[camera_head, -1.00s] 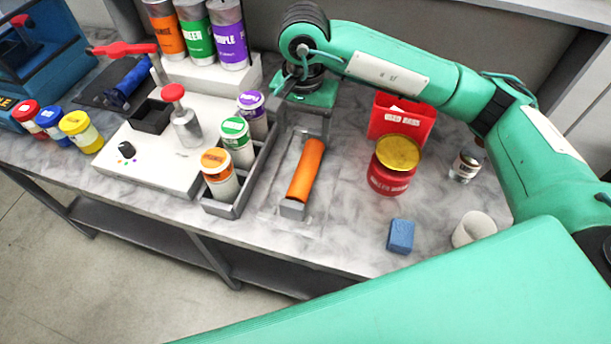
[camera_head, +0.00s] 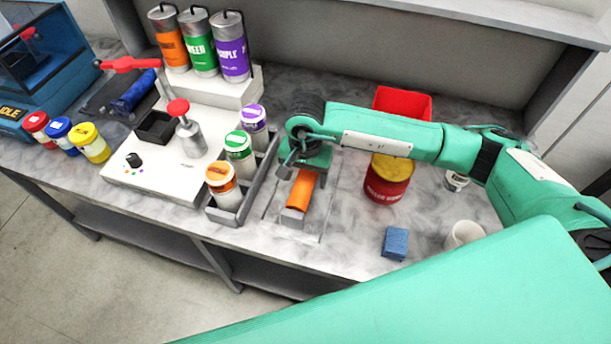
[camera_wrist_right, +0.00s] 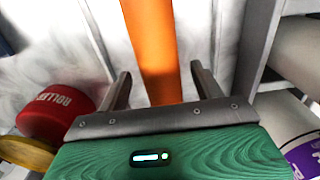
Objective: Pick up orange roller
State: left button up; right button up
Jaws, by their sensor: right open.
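The orange roller (camera_head: 301,189) lies lengthwise in a grey holder (camera_head: 291,218) near the middle of the table in the head view. Its far end is hidden beneath my right gripper (camera_head: 304,170), which hangs over it. In the right wrist view the orange roller (camera_wrist_right: 152,50) runs between the two spread fingers of my open right gripper (camera_wrist_right: 162,85). I cannot tell how far above the roller the fingertips are. My left gripper is not in view.
A grey rack (camera_head: 242,212) of capped jars stands just left of the roller. A red jar (camera_head: 386,184) with a yellow lid stands to its right, and a blue block (camera_head: 395,243) lies near the front. Bare table shows around the block.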

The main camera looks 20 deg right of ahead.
jog(key=shift+f, duration=0.8)
jog(key=shift+c, duration=0.5)
grip_shut()
jog(key=shift+r, duration=0.15)
